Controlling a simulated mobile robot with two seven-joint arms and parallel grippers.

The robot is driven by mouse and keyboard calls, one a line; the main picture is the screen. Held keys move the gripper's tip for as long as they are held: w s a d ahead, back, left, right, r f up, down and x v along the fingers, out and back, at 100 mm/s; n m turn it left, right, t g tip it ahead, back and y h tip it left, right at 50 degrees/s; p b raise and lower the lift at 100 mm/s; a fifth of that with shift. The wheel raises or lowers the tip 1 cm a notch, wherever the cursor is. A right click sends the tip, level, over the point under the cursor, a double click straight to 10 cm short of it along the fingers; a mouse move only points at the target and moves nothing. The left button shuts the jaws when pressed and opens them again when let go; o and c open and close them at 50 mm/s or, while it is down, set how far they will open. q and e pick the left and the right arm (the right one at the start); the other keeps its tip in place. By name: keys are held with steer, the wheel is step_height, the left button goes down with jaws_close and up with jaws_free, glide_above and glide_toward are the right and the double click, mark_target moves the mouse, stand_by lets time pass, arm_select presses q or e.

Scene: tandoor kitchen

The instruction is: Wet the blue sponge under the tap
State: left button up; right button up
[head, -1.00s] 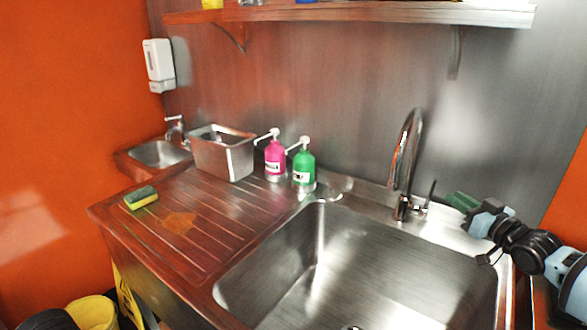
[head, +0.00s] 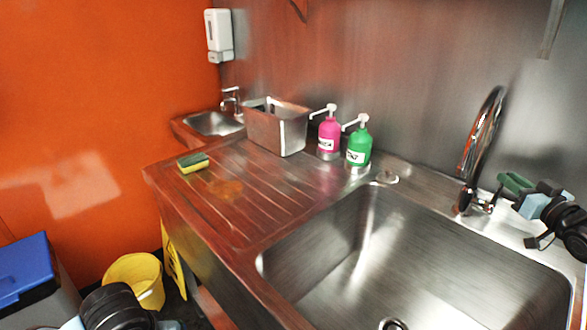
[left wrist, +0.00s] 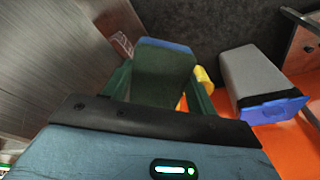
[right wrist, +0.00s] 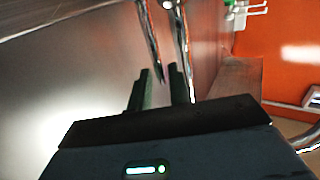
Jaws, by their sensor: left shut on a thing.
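The tap (head: 482,140) curves up behind the steel sink at right in the head view; its spout also shows at the top of the right wrist view (right wrist: 182,40). My left gripper (left wrist: 155,85) is shut on a dark green sponge with a blue edge, the blue sponge (left wrist: 165,44); both are outside the head view. My right gripper (head: 515,184) is beside the tap's base, close to its lever. In the right wrist view its fingers (right wrist: 160,80) are apart by a narrow gap, with nothing clearly between them.
The sink basin (head: 385,250) is empty. A yellow-green sponge (head: 193,162) lies on the drainboard (head: 255,195). A steel container (head: 277,128), pink bottle (head: 329,137) and green bottle (head: 359,147) stand behind. A yellow bucket (head: 137,279) and blue-lidded bin (head: 25,268) are on the floor at left.

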steer(key=shift+w+a, duration=0.15)
steer(key=shift+w, duration=1.7)
jaws_close()
